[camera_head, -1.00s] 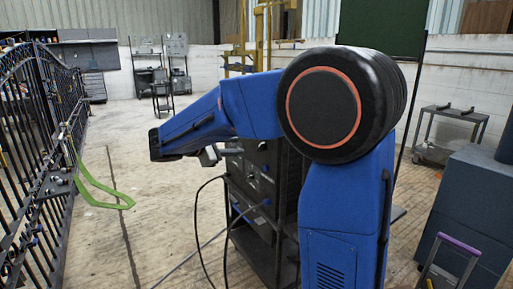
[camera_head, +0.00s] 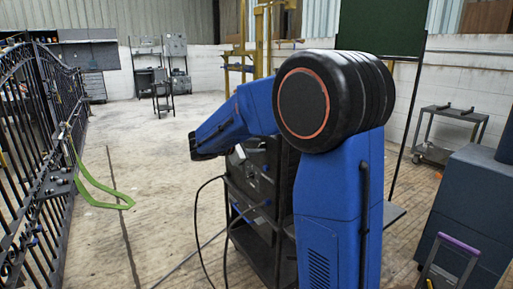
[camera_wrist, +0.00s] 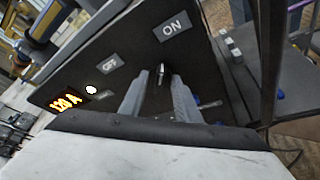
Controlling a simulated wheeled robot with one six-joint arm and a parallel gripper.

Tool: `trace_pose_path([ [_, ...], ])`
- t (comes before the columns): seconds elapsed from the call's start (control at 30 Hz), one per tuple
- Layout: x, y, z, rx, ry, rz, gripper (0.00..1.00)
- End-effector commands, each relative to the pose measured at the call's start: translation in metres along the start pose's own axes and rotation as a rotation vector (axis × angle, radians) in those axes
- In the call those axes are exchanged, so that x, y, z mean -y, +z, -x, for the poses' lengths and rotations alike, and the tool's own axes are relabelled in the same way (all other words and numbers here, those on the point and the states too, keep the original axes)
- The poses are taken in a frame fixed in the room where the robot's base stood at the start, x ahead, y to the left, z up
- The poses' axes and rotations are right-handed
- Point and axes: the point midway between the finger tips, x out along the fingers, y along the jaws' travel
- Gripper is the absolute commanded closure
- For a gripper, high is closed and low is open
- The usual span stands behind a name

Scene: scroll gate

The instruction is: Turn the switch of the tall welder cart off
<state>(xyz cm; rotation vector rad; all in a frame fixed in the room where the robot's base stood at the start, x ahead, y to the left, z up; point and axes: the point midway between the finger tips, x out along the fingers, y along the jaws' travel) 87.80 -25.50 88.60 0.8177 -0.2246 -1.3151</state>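The tall welder cart (camera_head: 262,188) is a dark cart behind my blue arm in the head view, partly hidden by it. In the wrist view its black panel (camera_wrist: 215,80) fills much of the picture. The switch (camera_wrist: 160,72) is a small dark lever with a light edge, pointing roughly toward the ON label (camera_wrist: 174,27). The OFF label (camera_wrist: 110,65) is to its left. A display (camera_wrist: 65,102) glows "120 A" beside a lit white lamp (camera_wrist: 91,90). My gripper (camera_wrist: 159,80) is open, its grey fingers on either side of the switch; contact is not clear.
Black cables (camera_head: 200,225) hang at the cart's left. A blue cabinet (camera_head: 465,215) stands at the right.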

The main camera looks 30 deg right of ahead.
Motion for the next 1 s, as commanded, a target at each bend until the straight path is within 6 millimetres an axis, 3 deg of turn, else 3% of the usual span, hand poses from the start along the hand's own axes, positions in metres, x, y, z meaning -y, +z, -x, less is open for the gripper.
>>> trace_pose_path([
  [0.17, 0.0, 0.0, 0.0001, 0.0, 0.0, 0.0, 0.71],
  [0.3, 0.0, 0.0, 0.0002, 0.0, 0.0, 0.0, 0.99],
  [0.67, -0.0001, -0.0002, 0.0002, -0.001, -0.01, 0.022, 1.0],
  [1.0, -0.0038, -0.0006, 0.0002, -0.001, -0.084, 0.199, 1.0],
])
